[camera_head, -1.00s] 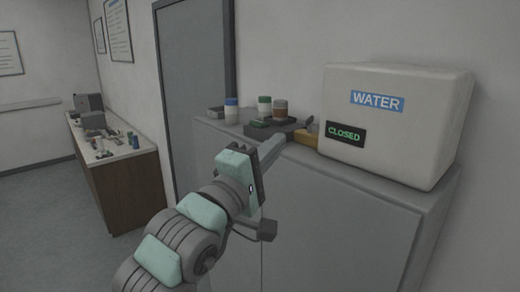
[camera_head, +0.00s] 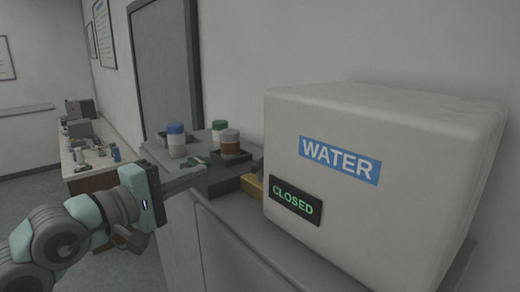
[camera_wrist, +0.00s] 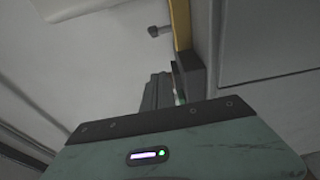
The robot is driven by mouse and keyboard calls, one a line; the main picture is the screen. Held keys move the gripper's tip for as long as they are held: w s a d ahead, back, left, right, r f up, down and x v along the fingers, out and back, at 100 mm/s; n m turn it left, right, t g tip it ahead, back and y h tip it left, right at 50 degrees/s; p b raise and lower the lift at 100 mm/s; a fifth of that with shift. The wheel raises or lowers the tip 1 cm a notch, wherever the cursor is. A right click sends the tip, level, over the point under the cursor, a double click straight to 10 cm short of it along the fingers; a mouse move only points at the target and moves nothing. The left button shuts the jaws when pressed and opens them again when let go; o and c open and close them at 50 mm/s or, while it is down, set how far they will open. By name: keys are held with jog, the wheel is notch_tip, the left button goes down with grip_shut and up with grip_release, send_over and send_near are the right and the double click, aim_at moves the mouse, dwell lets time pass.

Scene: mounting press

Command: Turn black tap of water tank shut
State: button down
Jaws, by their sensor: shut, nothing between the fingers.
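The white water tank (camera_head: 400,130) stands on the grey cabinet at the right of the head view. It has a blue WATER label (camera_head: 340,160) and a dark display (camera_head: 297,202) reading CLOSED in green. In the wrist view, a small dark knob with a short stem (camera_wrist: 157,30) is beside a pale surface; it looks like the tap, and its turn position is unclear. The tap cannot be made out in the head view. My gripper (camera_head: 200,173) is left of the tank, apart from it, shut and empty. Its fingers (camera_wrist: 160,90) show below the knob, with a gap between.
A yellow block (camera_head: 252,186) lies against the tank's left side. The cabinet top (camera_head: 235,225) in front of the tank is clear. A side counter (camera_head: 90,160) stands far left.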

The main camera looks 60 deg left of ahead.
aim_at(247, 180)
jog(key=p+x, duration=0.1)
jog(key=x, duration=0.8)
jog(key=shift+p, duration=0.3)
jog(key=shift+w+d+p, duration=0.45)
jog(key=shift+w+d, duration=0.55)
jog(key=shift+w, duration=0.1)
jog(key=shift+w+d+f, duration=0.1)
jog(key=shift+w+d, duration=0.3)
jog(key=shift+d, duration=0.1)
